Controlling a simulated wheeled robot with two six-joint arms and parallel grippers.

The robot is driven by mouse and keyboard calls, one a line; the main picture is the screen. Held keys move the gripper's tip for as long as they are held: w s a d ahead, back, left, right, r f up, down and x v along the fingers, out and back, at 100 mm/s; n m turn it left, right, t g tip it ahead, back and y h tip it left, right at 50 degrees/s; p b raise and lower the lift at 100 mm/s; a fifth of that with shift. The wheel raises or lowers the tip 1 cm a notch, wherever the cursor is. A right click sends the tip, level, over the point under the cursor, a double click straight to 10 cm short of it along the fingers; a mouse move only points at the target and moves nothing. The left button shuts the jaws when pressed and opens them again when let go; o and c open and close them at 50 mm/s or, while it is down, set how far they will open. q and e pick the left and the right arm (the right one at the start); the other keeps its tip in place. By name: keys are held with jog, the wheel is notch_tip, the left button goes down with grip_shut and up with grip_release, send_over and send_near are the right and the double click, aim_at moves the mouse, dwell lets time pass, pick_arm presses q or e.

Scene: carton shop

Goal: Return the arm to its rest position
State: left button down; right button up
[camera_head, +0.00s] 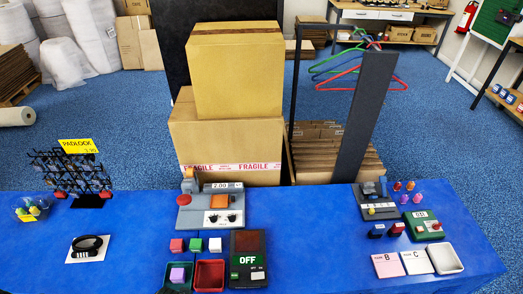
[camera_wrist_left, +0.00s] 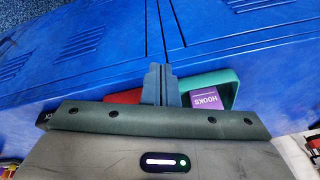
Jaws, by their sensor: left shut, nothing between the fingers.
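My left gripper (camera_wrist_left: 160,84) shows in the left wrist view, with its two grey fingers together and nothing between them. Beyond the fingers are a green bin (camera_wrist_left: 222,82) holding a purple block marked HOOKS (camera_wrist_left: 207,99) and part of a red bin (camera_wrist_left: 122,96). My wrist hides much of both bins. In the head view no gripper can be made out, and my right gripper is not in view.
On the blue table (camera_head: 130,215) stand a padlock rack (camera_head: 70,175), a device with dials (camera_head: 211,208), an OFF display (camera_head: 248,255), a green scale (camera_head: 423,226) and a white tray (camera_head: 444,258). Large cartons (camera_head: 228,140) stand behind. The table's left-centre has free room.

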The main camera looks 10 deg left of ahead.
pick_arm(q)
jog(key=s+a+f+b, duration=0.1)
jog(key=s+f+b, duration=0.15)
jog(key=f, duration=0.85)
jog(key=s+a+f+b, duration=0.1)
jog(key=s+f+b, duration=0.15)
jog(key=f, duration=0.95)
jog(key=s+f+g+b, duration=0.1)
jog(key=s+f+b, duration=0.3)
jog(key=s+f, duration=1.2)
jog(key=shift+a+f+g, duration=0.15)
jog(key=shift+f+g, duration=0.15)
jog(key=shift+f, duration=0.35)
